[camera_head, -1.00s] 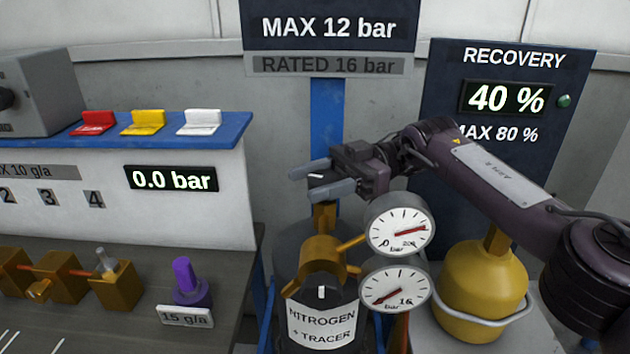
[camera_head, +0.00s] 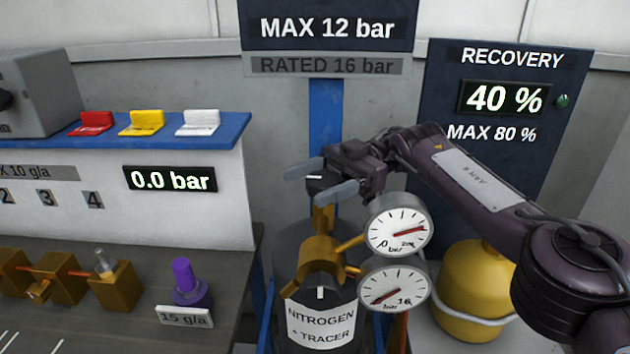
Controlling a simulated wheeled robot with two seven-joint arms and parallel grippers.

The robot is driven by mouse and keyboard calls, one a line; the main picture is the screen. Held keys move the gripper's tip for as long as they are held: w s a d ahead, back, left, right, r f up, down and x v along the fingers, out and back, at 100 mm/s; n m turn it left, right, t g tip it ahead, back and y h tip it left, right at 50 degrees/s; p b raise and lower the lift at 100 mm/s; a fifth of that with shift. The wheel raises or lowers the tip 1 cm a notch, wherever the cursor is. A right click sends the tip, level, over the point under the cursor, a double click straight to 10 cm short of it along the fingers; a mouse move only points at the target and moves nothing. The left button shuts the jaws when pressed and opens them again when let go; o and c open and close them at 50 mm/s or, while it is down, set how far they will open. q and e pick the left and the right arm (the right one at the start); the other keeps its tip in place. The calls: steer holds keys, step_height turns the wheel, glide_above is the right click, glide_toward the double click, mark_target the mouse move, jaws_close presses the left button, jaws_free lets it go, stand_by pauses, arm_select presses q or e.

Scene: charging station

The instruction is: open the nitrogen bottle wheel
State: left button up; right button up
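The nitrogen bottle (camera_head: 321,325) stands at the lower middle, labelled "NITROGEN + TRACER". A dark wheel (camera_head: 318,184) with a white mark sits on top of its brass valve. My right gripper (camera_head: 319,184) is at the wheel, with its two grey fingers spread apart and the wheel between them. I cannot tell whether either finger touches it. Below, a brass regulator (camera_head: 320,255) carries two round gauges, an upper one (camera_head: 398,226) and a lower one (camera_head: 393,287). A dark knob with a white mark is at the regulator's front. My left gripper is not in view.
A yellow recovery bottle (camera_head: 465,285) stands at the right, partly behind my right arm. A recovery panel (camera_head: 500,140) reads 40 %. At the left is a bench (camera_head: 190,240) with brass valves, a purple fitting (camera_head: 188,283) and a display (camera_head: 171,179) reading 0.0 bar.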

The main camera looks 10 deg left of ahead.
steer(key=shift+o, duration=0.4)
steer(key=shift+m+t+y, duration=0.3)
steer(key=shift+w+m+t+y, duration=0.1)
steer(key=shift+m+t+y, duration=0.7)
steer(key=shift+t+y, duration=0.1)
steer(key=shift+w+a+m+t+y+p, duration=0.1)
steer(key=shift+m+t+y+p, duration=0.05)
steer(key=shift+m+t+y, duration=0.45)
steer(key=shift+a+m+t+y+p, duration=0.15)
steer(key=shift+m+t+y, duration=0.2)
steer(key=shift+t, duration=0.35)
